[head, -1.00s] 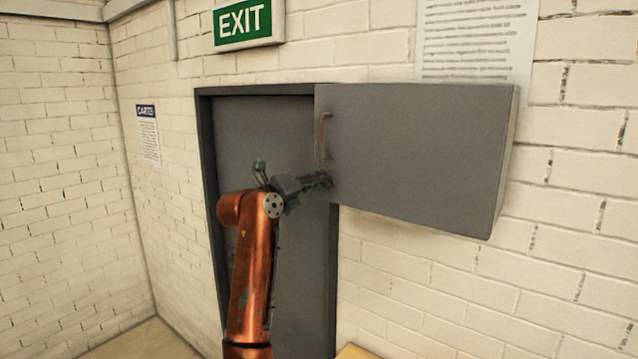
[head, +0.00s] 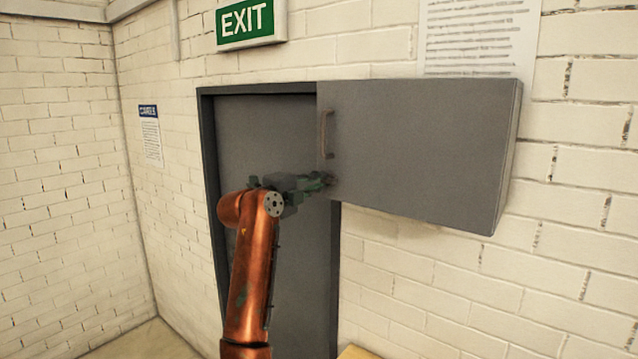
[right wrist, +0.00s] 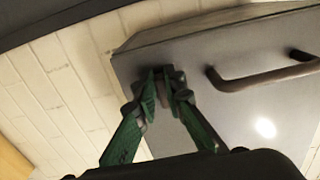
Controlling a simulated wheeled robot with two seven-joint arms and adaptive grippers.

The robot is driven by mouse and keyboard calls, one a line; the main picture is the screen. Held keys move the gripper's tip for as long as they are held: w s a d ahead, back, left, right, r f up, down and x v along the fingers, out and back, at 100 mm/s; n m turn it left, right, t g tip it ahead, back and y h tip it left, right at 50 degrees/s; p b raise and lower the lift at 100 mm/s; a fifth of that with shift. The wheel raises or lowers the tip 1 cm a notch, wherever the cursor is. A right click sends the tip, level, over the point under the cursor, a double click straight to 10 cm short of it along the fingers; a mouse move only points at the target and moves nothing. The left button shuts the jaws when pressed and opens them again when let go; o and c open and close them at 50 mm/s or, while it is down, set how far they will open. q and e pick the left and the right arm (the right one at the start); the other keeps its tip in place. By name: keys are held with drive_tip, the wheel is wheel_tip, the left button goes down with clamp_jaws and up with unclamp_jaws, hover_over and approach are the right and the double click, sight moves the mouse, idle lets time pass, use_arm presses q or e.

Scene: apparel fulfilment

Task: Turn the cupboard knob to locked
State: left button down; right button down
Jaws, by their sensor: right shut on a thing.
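The grey cupboard (head: 420,145) hangs on the wall with its door closed. It also shows in the right wrist view (right wrist: 225,75). My right gripper (head: 327,181) is at the lower left corner of the cupboard front, below the handle. In the right wrist view its green fingers (right wrist: 163,80) are shut on the small dark knob (right wrist: 164,72). The fingers hide much of the knob, and I cannot read its lock position. My left gripper is not in view.
A bar handle (head: 327,135) stands out just above the knob, and it is close to the fingers in the right wrist view (right wrist: 265,76). A grey door (head: 265,140) is behind my right arm. A yellow surface (head: 352,352) shows at the bottom edge.

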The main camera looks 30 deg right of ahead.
drive_tip(key=shift+a, duration=0.1)
idle(0.3)
drive_tip(key=c, duration=2)
unclamp_jaws()
drive_tip(key=shift+w, duration=0.1)
drive_tip(key=v, duration=1.2)
